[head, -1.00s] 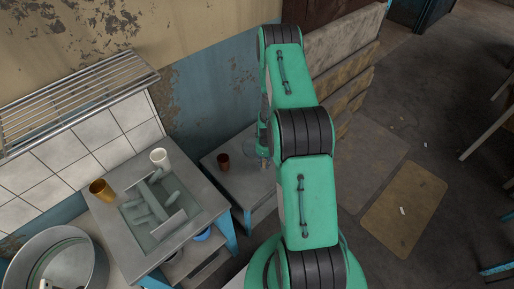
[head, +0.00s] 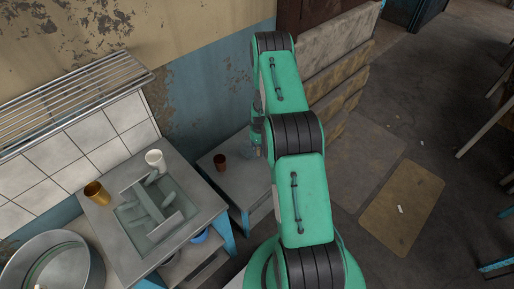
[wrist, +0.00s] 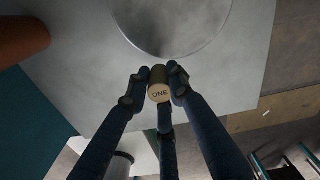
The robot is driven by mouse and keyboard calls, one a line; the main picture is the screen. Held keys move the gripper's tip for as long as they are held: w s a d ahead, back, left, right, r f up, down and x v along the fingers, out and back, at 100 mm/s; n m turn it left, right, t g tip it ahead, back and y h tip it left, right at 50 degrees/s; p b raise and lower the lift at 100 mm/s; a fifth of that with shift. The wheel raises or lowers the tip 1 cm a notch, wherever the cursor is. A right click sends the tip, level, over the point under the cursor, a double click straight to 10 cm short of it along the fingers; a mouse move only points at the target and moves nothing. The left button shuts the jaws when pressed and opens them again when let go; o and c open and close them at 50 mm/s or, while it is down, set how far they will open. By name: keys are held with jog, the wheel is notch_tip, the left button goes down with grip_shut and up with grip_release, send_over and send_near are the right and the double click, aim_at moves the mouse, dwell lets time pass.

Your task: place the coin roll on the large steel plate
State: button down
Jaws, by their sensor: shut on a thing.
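The coin roll (wrist: 159,88), a small tan and dark cylinder with "ONE" on its end face, is held between the fingertips of my gripper (wrist: 158,78) in the wrist view. The large steel plate (wrist: 172,22) is a round grey disc at the top of that view, cut off by the frame edge. The coin roll appears just short of the plate's near rim in the picture; its height above the table is unclear. In the head view my gripper (head: 257,138) is small and partly hidden by my arm, over the small table's far right part.
The small grey table (head: 242,185) bears a brown cup (head: 220,162), which also shows at the wrist view's left (wrist: 20,40). Left of it, a steel counter (head: 200,195) holds a white cup (head: 155,160), a copper cup (head: 96,192) and a rack. A large pot (head: 55,268) stands front left.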

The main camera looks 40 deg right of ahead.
jog(key=w+d, duration=0.1)
jog(key=w, duration=0.1)
jog(key=w+d, duration=0.3)
jog(key=shift+w+f+b, duration=0.35)
jog(key=shift+b, duration=0.05)
jog(key=shift+f+b, duration=0.45)
jog(key=shift+f, duration=1.25)
jog(key=shift+f, duration=0.15)
jog(key=c, duration=1.5)
grip_release()
notch_tip(320, 180, up, 12)
jog(key=shift+r+p, duration=0.15)
jog(key=shift+p, duration=0.95)
